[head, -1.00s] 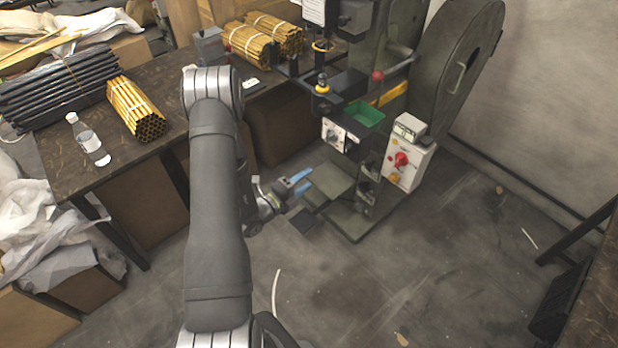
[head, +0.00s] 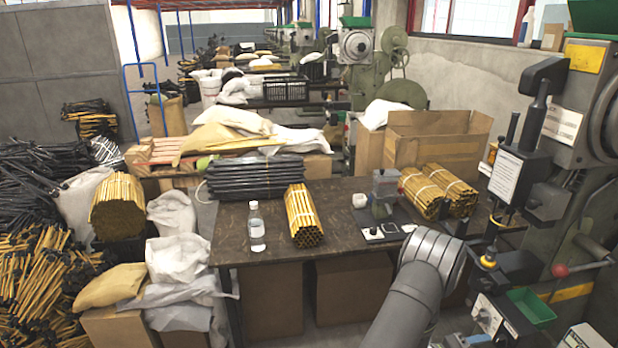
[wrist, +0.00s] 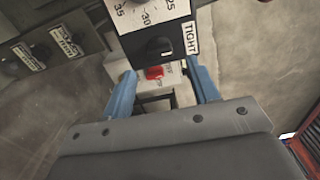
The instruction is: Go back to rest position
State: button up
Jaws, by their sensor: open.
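My gripper (wrist: 160,66) shows in the wrist view as two blue fingers standing apart with nothing between them. A control panel with a black knob (wrist: 160,47) and a "TIGHT" label is just ahead of and above the fingertips. A red knob (wrist: 154,73) on a pale box shows farther off, between the fingers. In the head view my arm is at the lower right, in front of the rivet press (head: 565,130). My gripper is out of that view.
A dark table (head: 270,200) carries black rods (head: 255,178), a yellow rod bundle (head: 303,215), a bottle (head: 256,228) and two more yellow bundles (head: 440,190). A cardboard box (head: 435,135) stands behind. Piles of rods (head: 45,260) and sacks (head: 175,265) fill the left.

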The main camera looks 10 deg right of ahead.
aim_at(496, 342)
jog(key=shift+d, duration=2.8)
jog(key=shift+a, duration=0.1)
